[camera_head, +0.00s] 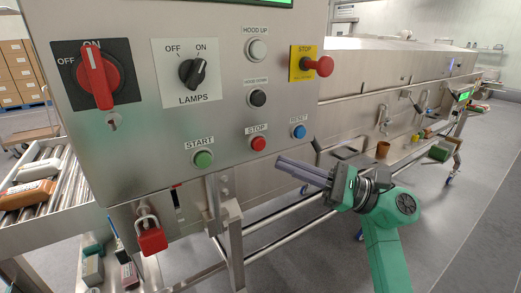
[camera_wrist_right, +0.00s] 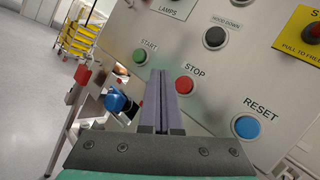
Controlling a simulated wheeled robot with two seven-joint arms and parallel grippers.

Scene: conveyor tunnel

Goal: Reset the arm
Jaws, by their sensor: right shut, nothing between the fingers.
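My right gripper (camera_head: 279,162) is shut and empty in front of the steel control panel, just below the button row. Its shut fingers also show in the right wrist view (camera_wrist_right: 160,75), reaching up between the START and STOP buttons in that picture. The blue RESET button (camera_head: 299,131) is just above and right of the fingertips in the head view; it also shows in the right wrist view (camera_wrist_right: 247,127), right of the fingers. The red STOP button (camera_head: 258,144) and green START button (camera_head: 203,159) are to its left. I cannot tell any contact with the panel. My left gripper is not in view.
A yellow-backed red STOP knob (camera_head: 319,66) juts out at the panel's right edge. A red padlock (camera_head: 152,241) hangs below the panel. The roller conveyor (camera_head: 70,185) is at left, the long steel tunnel (camera_head: 385,85) behind at right. Floor at far right is clear.

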